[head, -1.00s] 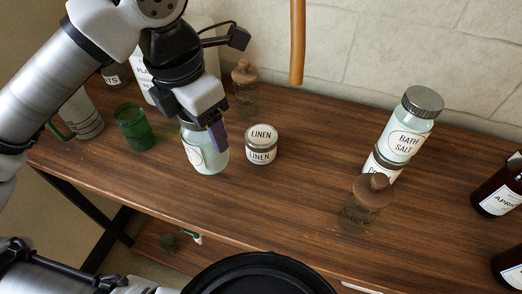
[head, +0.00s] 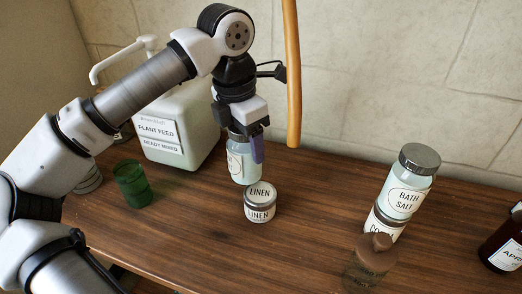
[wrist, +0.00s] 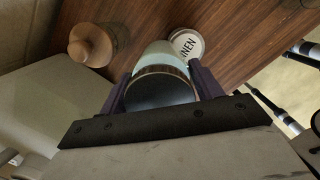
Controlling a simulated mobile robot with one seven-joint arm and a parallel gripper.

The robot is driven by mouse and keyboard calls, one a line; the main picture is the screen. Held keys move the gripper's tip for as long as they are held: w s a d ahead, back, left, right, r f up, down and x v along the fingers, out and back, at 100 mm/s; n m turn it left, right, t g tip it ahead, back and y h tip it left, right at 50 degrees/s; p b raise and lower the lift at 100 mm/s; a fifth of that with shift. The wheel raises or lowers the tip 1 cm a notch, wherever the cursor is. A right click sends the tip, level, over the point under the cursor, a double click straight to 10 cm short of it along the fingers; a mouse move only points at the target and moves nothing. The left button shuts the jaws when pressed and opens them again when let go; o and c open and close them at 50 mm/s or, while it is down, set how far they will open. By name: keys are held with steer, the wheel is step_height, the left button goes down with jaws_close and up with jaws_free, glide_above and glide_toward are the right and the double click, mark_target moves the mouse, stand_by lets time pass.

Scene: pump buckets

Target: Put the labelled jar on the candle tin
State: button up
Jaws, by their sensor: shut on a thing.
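The labelled jar (head: 238,168), pale with an oval label, is held upright in my gripper (head: 248,143). The jar appears behind and slightly left of the candle tin in the head view and looks raised; the exact gap is hard to tell. In the wrist view the jar (wrist: 160,88) sits between both fingers, its dark lid facing the camera. The candle tin, marked LINEN (head: 260,212), stands on the wooden table with its pale top bare. Its top also shows in the wrist view (wrist: 187,44), just beyond the jar.
A bath salt jar (head: 406,190) stands on another tin (head: 382,225) at right, with a wood-stoppered glass jar (head: 370,260) before it. A green glass (head: 132,184) and a large plant feed pump bottle (head: 190,115) stand left. An orange-brown hanging tube (head: 292,80) is close right of my gripper.

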steer(key=shift+w+d+r, duration=0.2)
steer(key=shift+w+d, duration=0.05)
steer(key=shift+w, duration=0.35)
steer(key=s, duration=0.1)
steer(key=s+d+f, duration=0.1)
steer(key=s, duration=0.1)
steer(key=s+d+p, duration=0.1)
steer(key=s, duration=0.1)
steer(key=shift+d+f, duration=0.15)
steer(key=shift+f, duration=0.1)
steer(key=shift+f, duration=0.15)
steer(key=o, duration=1.2)
